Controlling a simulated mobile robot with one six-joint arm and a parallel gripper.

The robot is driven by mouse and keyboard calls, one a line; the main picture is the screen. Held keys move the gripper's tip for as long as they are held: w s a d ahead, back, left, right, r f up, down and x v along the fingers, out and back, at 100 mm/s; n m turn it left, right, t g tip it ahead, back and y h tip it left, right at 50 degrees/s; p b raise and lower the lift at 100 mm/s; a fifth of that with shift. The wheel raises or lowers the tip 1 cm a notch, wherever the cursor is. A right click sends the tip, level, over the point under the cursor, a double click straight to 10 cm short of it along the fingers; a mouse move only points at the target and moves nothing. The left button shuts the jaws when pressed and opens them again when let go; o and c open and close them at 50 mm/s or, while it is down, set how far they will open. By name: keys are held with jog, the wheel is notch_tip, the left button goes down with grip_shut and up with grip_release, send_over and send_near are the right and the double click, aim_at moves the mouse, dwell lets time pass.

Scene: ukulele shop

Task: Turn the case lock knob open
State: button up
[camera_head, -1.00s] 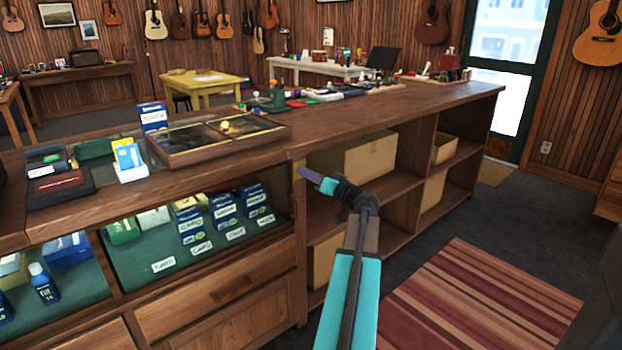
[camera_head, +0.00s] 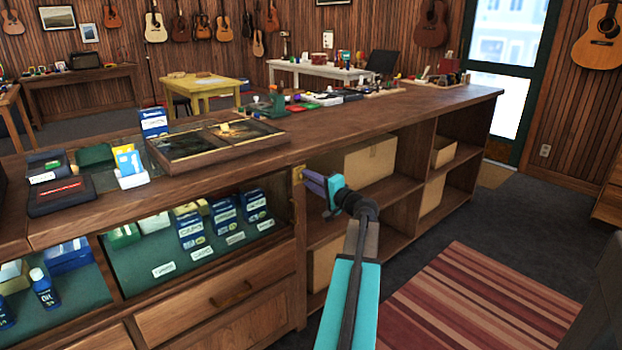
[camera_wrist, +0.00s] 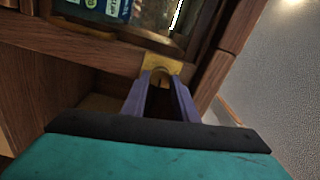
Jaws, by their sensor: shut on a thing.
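The lock knob (camera_wrist: 159,75) is a small brass piece in front of a brass plate (camera_wrist: 163,64) on the case's wooden frame, at the top middle of the wrist view. My gripper (camera_wrist: 160,80) has its two purple fingers on either side of the knob, shut on it. In the head view, my gripper (camera_head: 306,178) reaches the brass plate (camera_head: 297,173) on the post at the right end of the glass-fronted case (camera_head: 200,235). The fingers hide much of the knob, so its exact angle is hard to tell.
The wooden counter (camera_head: 400,108) runs above the case, with a framed display tray (camera_head: 215,143) on top. Open shelves with cardboard boxes (camera_head: 370,160) are right of the post. A striped rug (camera_head: 480,305) lies on clear floor at the right.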

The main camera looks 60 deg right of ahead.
jog(key=shift+d+m+p, duration=0.1)
jog(key=shift+m+p, duration=0.2)
jog(key=shift+m, duration=0.6)
jog(key=o, duration=1)
jog(key=shift+s, duration=0.15)
jog(key=v, duration=1.3)
jog(key=shift+s+a, duration=0.25)
jog(key=shift+s, duration=0.1)
